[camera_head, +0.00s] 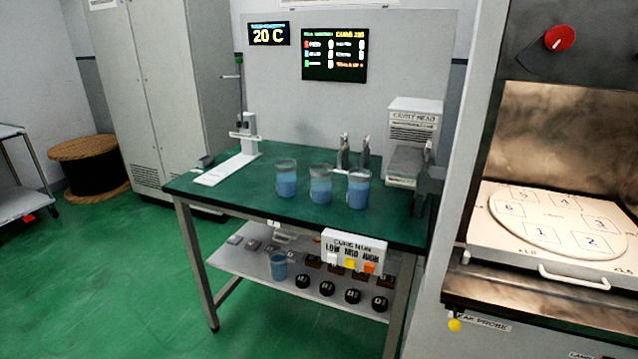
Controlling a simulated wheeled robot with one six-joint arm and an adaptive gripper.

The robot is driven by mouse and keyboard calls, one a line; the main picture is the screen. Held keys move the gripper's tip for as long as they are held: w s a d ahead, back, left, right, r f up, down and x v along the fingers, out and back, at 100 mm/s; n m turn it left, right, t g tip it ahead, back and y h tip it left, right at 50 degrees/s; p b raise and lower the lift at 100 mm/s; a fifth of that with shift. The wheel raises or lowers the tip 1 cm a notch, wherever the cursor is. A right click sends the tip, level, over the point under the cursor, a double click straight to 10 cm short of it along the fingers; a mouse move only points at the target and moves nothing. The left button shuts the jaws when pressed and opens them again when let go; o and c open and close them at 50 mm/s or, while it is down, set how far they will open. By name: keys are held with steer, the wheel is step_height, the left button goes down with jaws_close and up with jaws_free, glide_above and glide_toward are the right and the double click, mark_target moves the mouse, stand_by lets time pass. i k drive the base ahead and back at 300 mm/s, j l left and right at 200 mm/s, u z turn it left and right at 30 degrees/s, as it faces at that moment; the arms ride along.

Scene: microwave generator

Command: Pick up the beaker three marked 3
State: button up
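Three clear beakers with blue liquid stand upright in a row on the green table top (240,200). They are the left beaker (286,184), the middle beaker (320,188) and the right beaker (358,191). A similar blue beaker (279,268) stands on the lower shelf. I cannot read a number on any of them, so I cannot tell which is marked 3. I cannot make out my gripper in this view, and nothing is seen holding the beakers.
A white stand (246,140) is at the table's back left. Two grey upright items (354,152) stand behind the beakers. A white device (412,140) is at the back right. A button box (353,252) hangs at the front edge. An open chamber with a numbered turntable (545,222) is at right.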

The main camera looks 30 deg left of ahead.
mark_target(359, 179)
steer(key=j+z, duration=0.1)
steer(key=j, duration=0.55)
steer(key=j+z, duration=0.1)
steer(key=j, duration=0.55)
steer(key=j+z, duration=0.1)
steer(key=j, duration=0.55)
steer(key=j+z, duration=0.15)
steer(key=j, duration=0.5)
steer(key=j+z, duration=0.1)
steer(key=j, duration=0.55)
steer(key=k+j+z, duration=0.1)
steer(key=j, duration=0.5)
steer(key=k+j+z, duration=0.1)
steer(key=j, duration=0.55)
steer(key=k+j+z, duration=0.1)
steer(key=j, duration=0.5)
steer(key=k+j, duration=0.25)
steer(key=j, duration=0.2)
